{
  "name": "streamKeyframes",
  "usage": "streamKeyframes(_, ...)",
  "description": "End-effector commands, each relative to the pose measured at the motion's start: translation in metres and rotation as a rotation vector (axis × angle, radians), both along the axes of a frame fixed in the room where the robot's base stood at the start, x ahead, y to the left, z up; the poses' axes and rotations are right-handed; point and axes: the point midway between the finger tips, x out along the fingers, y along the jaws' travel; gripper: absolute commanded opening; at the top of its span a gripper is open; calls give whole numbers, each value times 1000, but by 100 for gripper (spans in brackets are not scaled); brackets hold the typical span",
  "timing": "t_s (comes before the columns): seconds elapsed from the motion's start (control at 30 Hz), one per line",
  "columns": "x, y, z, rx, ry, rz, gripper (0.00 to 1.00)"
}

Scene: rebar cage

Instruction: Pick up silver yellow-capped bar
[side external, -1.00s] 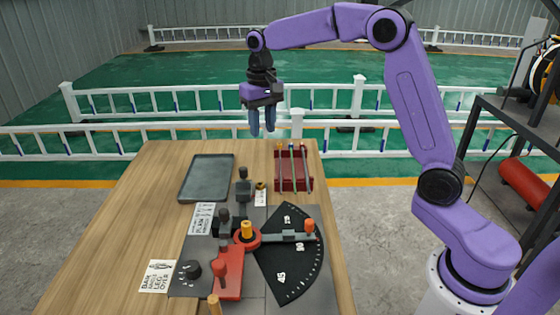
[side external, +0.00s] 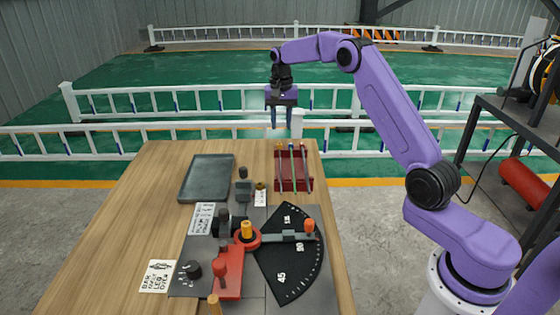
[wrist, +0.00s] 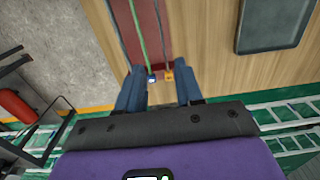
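The silver bar with the yellow cap (side external: 279,146) lies on the red rack (side external: 278,184), leftmost of the bars in the side view. In the wrist view its yellow cap (wrist: 169,75) shows between my fingers, nearer the right one. A green bar with a blue cap (wrist: 151,78) lies beside it, also between the fingers in that view. My gripper (side external: 281,128) is open and empty, pointing down, above and beyond the capped ends of the bars. It also shows in the wrist view (wrist: 160,70). It appears apart from the bars.
A third bar (wrist: 117,28) lies on the rack. A grey tray (side external: 205,178) is left of the rack. A bending fixture with a red lever (side external: 228,278) and a black angle plate (side external: 290,262) fills the front of the wooden table. White fences (side external: 200,98) stand behind.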

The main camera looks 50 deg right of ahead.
Motion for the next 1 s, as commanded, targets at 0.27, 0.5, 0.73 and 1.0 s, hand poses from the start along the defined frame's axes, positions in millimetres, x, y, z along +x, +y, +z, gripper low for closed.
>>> streamKeyframes(0.27,-1,0,-51,1,4,0,36)
streamKeyframes(0.5,0,0,-71,0,0,0,36)
streamKeyframes(0.73,4,-1,-96,1,4,1,36)
streamKeyframes(1.0,6,-1,-122,1,1,0,36)
